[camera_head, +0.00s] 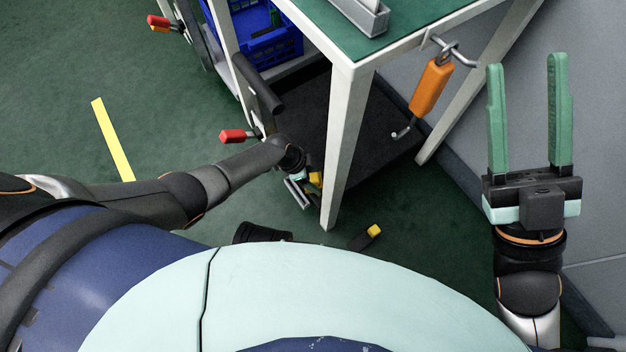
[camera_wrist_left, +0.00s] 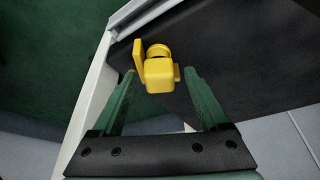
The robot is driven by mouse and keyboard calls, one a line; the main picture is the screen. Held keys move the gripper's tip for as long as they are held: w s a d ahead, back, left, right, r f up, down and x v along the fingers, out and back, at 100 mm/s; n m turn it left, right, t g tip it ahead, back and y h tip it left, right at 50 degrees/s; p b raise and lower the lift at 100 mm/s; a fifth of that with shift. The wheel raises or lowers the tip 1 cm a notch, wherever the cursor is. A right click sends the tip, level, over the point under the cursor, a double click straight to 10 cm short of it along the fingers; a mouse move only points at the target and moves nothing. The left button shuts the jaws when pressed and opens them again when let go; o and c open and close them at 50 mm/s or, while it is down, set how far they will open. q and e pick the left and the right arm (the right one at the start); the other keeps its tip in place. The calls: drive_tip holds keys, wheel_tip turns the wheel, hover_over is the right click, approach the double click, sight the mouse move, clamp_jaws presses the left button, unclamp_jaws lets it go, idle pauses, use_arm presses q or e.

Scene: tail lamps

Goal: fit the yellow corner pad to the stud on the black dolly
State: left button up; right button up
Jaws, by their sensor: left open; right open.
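The yellow corner pad (camera_wrist_left: 160,76) shows in the left wrist view at the edge of the black dolly (camera_wrist_left: 245,50). It has an upright flap at its left and a round yellow part behind it. I cannot tell whether it is seated on a stud; no separate stud shows. My left gripper (camera_wrist_left: 158,82) is open, with its green fingers on either side of the pad. In the head view my left gripper (camera_head: 304,190) is low beside the dolly (camera_head: 300,112), and the pad (camera_head: 316,179) is partly hidden. My right gripper (camera_head: 527,75) is open and empty, raised at the right.
A white table leg (camera_head: 345,145) stands close beside my left gripper. An orange-handled tool (camera_head: 431,88) hangs from the table (camera_head: 420,15). A red handle (camera_head: 236,136) sticks out near my left forearm. A dark item with a yellow end (camera_head: 374,231) lies on the floor.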

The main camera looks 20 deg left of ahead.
sight(313, 177)
use_arm(q)
clamp_jaws()
idle(0.5)
drive_tip(key=shift+r, duration=0.15)
use_arm(e)
drive_tip(key=shift+r, duration=0.1)
use_arm(q)
drive_tip(key=shift+r+p, duration=0.5)
drive_tip(key=shift+p, duration=0.05)
wheel_tip(313, 177, up, 3)
drive_tip(key=shift+f+p, duration=0.1)
drive_tip(key=shift+p, duration=1)
drive_tip(key=s+a+p, duration=0.3)
drive_tip(key=s+a, duration=0.8)
drive_tip(key=s, duration=0.3)
drive_tip(key=shift+f+p, duration=0.25)
drive_tip(key=shift+p, duration=0.1)
use_arm(e)
wheel_tip(313, 177, up, 8)
drive_tip(key=shift+s+d+m+t, duration=0.15)
drive_tip(key=shift+d+m+t, duration=0.15)
drive_tip(key=shift+d, duration=0.15)
use_arm(q)
drive_tip(key=shift+s, duration=0.15)
